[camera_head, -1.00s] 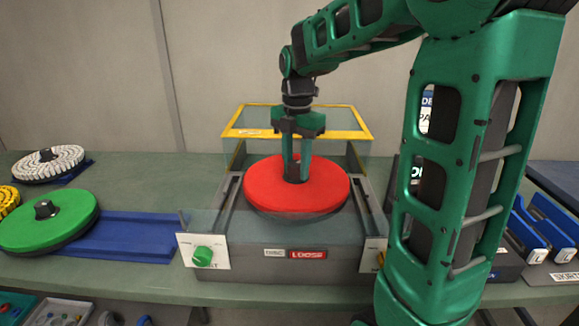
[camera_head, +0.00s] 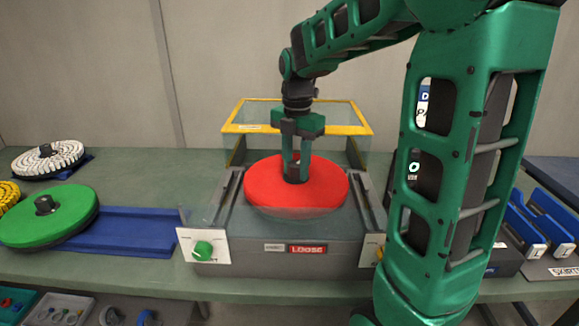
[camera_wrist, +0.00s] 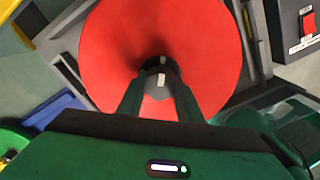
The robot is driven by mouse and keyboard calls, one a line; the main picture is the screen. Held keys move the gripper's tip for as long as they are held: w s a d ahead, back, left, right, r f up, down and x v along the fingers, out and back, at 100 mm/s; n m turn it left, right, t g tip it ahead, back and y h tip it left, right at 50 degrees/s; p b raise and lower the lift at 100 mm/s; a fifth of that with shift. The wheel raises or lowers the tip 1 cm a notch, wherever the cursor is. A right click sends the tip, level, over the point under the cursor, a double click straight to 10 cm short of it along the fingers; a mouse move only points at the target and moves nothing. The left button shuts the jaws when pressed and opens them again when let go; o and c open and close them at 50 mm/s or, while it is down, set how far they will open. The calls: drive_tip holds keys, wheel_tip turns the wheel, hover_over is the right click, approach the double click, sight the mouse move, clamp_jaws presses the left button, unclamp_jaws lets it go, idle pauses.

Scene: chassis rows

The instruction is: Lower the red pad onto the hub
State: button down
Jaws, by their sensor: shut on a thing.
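The red pad (camera_head: 265,185) is a large flat disc with a dark knob (camera_head: 295,175) at its centre. It lies level over the grey machine (camera_head: 285,262) in the middle of the bench. My gripper (camera_head: 297,165) points down and is shut on the knob. The wrist view also shows the red pad (camera_wrist: 205,45), with both fingers (camera_wrist: 157,85) on either side of the knob. The hub is hidden under the pad, so I cannot tell whether the pad touches it.
A yellow-framed clear guard (camera_head: 250,128) stands raised behind the pad. A green pad (camera_head: 60,222) and a white pad (camera_head: 50,158) lie at left near a blue tray (camera_head: 135,232).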

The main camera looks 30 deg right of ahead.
drive_tip(key=shift+f, duration=0.7)
idle(0.4)
